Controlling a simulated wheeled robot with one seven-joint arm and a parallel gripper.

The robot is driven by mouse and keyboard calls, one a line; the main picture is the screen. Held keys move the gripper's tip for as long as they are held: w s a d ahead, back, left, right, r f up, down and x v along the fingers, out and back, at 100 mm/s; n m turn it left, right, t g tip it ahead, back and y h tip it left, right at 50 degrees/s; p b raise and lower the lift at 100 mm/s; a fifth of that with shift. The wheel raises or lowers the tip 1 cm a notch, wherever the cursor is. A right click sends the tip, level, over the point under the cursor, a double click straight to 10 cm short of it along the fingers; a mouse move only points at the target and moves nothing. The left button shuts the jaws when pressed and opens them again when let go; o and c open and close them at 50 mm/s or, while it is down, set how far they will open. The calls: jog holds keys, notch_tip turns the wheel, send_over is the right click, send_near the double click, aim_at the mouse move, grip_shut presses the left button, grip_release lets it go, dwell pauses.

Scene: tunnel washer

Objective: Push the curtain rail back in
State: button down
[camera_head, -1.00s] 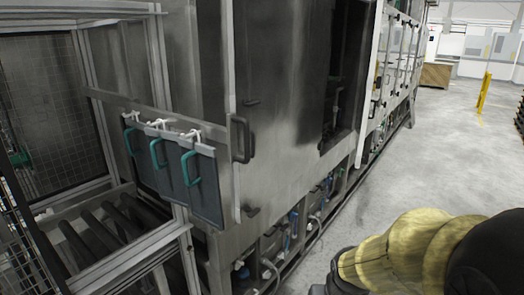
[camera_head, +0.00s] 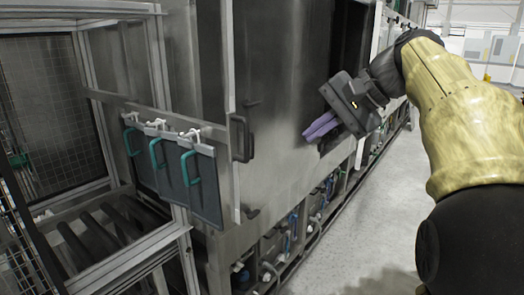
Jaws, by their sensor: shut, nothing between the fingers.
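The curtain rail (camera_head: 112,97) is a grey bar sticking out from the left part of the washer, running across the entry frame toward the lower right. Several dark grey curtain panels (camera_head: 203,188) with green handles hang from it on white hooks. My gripper (camera_head: 318,131), with purple fingers, is shut and empty. In the picture it is to the right of the rail and panels, in front of the washer's steel side. It is apart from the rail.
The steel washer door (camera_head: 265,110) with a dark handle (camera_head: 240,139) stands between the panels and my gripper. A roller conveyor (camera_head: 100,240) in a metal frame lies at the lower left. Pipes and valves run low along the washer. The grey floor (camera_head: 370,225) on the right is clear.

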jog(key=shift+s+r, duration=0.15)
jog(key=shift+r, duration=0.3)
jog(key=shift+a, duration=0.1)
jog(key=r+p+x, duration=0.1)
jog(key=x, duration=0.5)
jog(key=a+r+p+x, duration=0.1)
jog(key=x, duration=0.6)
jog(key=shift+w+a+p, duration=0.35)
jog(key=shift+p, duration=0.05)
jog(key=shift+w, duration=0.1)
